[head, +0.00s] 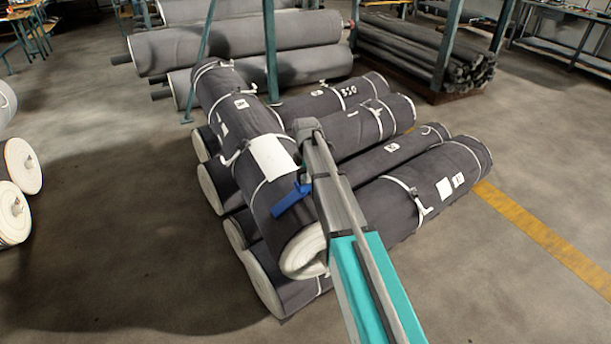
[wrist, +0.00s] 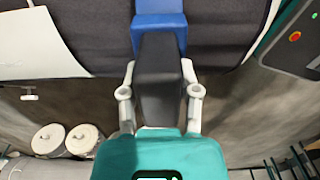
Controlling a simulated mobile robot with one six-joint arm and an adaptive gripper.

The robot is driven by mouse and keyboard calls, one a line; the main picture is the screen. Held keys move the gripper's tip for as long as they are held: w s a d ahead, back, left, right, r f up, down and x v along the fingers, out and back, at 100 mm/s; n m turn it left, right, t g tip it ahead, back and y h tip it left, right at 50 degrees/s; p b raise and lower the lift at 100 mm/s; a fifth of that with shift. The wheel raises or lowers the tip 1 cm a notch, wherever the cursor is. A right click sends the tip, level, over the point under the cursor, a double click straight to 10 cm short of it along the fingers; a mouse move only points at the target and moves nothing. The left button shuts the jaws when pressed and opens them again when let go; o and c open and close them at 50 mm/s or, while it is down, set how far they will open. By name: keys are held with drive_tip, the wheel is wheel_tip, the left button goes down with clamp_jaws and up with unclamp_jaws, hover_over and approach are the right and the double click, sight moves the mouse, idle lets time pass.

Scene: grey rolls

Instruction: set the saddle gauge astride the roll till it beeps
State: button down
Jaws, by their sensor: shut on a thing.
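The saddle gauge shows in the head view as a blue piece (head: 291,199) beside the topmost dark grey roll's white label. In the wrist view its blue part (wrist: 160,30) lies over the dark roll (wrist: 95,35), with a dark block-like handle (wrist: 160,75) towards me. My gripper (wrist: 160,92) is shut on that handle, one pale finger on each side. The top roll (head: 228,110) lies crosswise on several others. I cannot tell whether the gauge touches the roll or sits fully astride; its underside is hidden.
Several wrapped rolls with white straps (head: 440,180) lie under the top roll. More rolls (head: 240,40) are stacked behind, near teal posts (head: 270,50). The concrete floor at the lower left is clear.

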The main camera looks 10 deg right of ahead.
drive_tip(key=shift+c, duration=1.3)
unclamp_jaws()
drive_tip(key=shift+r, duration=0.1)
wheel_tip(320, 180, up, 12)
drive_tip(key=p, duration=1.2)
drive_tip(key=shift+r+p, duration=0.25)
drive_tip(key=shift+p, duration=0.05)
drive_tip(key=shift+s, duration=0.1)
